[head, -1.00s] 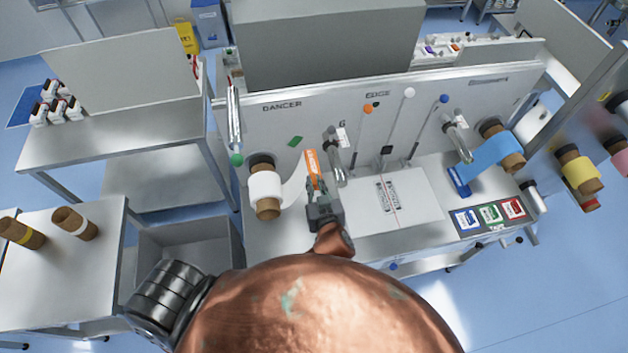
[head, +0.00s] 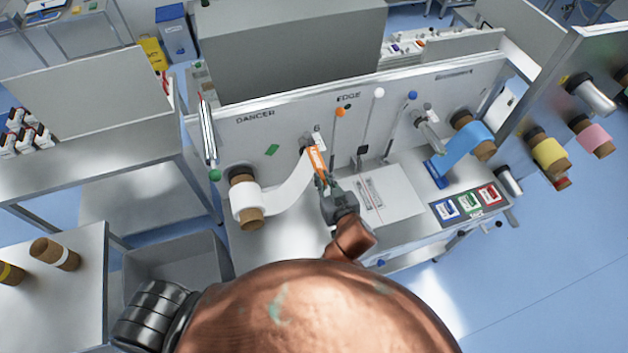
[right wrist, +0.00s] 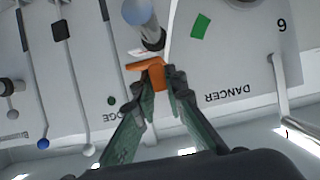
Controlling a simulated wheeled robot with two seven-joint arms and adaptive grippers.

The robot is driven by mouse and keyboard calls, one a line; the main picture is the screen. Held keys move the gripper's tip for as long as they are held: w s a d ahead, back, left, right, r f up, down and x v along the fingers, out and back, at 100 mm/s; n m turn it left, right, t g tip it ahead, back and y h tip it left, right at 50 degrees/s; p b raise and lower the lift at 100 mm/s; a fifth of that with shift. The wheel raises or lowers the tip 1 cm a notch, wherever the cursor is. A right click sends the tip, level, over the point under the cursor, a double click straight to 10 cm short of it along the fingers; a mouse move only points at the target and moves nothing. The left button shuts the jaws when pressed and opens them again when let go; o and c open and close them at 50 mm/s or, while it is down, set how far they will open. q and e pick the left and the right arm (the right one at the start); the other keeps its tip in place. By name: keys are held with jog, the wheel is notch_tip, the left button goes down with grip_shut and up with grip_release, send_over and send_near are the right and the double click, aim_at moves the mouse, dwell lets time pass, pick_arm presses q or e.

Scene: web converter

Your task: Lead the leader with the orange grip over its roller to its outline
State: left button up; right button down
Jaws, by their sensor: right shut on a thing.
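My right gripper (head: 322,180) is shut on the orange grip (head: 316,158) of the leader. The orange grip also shows between the fingers in the right wrist view (right wrist: 150,72). The white web (head: 290,190) runs from its roll (head: 247,200) up to the grip in a slack curve. The grip is close by the roller marked 6 (head: 305,139), largely in front of it in the head view; I cannot tell whether they touch. The roller's end shows in the right wrist view (right wrist: 137,12). Dark outline marks lie on the white plate (head: 400,200), right of the gripper. My left gripper is out of view.
Thin rods with orange (head: 340,112), white (head: 379,93) and blue knobs (head: 412,95) stand behind the plate. A blue web (head: 465,148) hangs at the right. Blue, green and red cards (head: 468,206) lie at the front right. The panel (head: 265,150) backs the bench.

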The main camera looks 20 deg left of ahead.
jog(key=shift+w+d, duration=0.55)
jog(key=shift+d, duration=0.2)
jog(key=shift+w+d, duration=1.2)
jog(key=shift+d, duration=0.4)
jog(key=b, duration=2)
send_over(368, 211)
jog(key=shift+f, duration=13.8)
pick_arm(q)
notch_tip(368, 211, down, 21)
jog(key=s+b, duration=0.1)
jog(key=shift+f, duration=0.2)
pick_arm(e)
jog(key=shift+f, duration=1.9)
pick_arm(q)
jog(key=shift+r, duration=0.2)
pick_arm(e)
jog(key=shift+d+f, duration=0.1)
jog(key=shift+f, duration=0.3)
jog(key=c, duration=1.9)
grip_release()
jog(key=shift+r, duration=0.1)
